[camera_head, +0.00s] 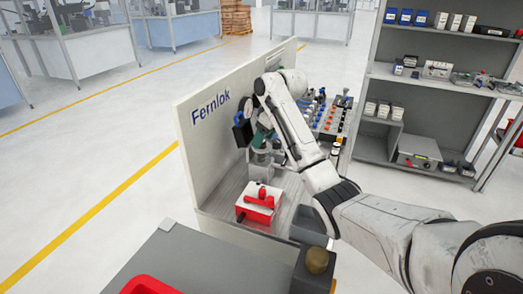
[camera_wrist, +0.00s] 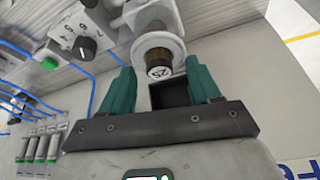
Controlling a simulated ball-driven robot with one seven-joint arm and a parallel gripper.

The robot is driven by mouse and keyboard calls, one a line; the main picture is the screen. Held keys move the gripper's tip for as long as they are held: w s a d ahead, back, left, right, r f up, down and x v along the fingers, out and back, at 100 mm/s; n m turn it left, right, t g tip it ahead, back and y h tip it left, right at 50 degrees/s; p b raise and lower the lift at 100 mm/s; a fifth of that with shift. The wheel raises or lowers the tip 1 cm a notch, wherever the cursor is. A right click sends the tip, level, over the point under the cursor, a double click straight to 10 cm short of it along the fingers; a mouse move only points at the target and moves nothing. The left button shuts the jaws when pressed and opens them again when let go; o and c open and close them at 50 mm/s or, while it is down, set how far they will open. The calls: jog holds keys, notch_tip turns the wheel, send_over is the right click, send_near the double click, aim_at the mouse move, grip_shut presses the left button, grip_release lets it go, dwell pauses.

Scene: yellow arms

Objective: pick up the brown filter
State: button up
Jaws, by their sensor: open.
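In the wrist view a brown filter (camera_wrist: 158,56) with a pale end marked "25" sits in a round white flange on a machine part. My gripper (camera_wrist: 161,78) is open, with its two teal fingers on either side of the filter's marked end. I cannot tell whether either finger touches it. In the head view my gripper (camera_head: 262,141) is at the unit beside the white panel, and the filter cannot be made out behind my arm.
A white panel lettered "Fernlok" (camera_head: 210,111) stands left of my arm. A red and white box (camera_head: 258,205) stands on the bench below. Knobs (camera_wrist: 84,47) and blue hoses (camera_wrist: 100,82) are at the left in the wrist view. Grey shelves (camera_head: 434,80) stand at the right.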

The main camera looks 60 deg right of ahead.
jog(key=shift+w+f, duration=0.1)
jog(key=shift+f, duration=0.25)
grip_shut()
dwell(0.4)
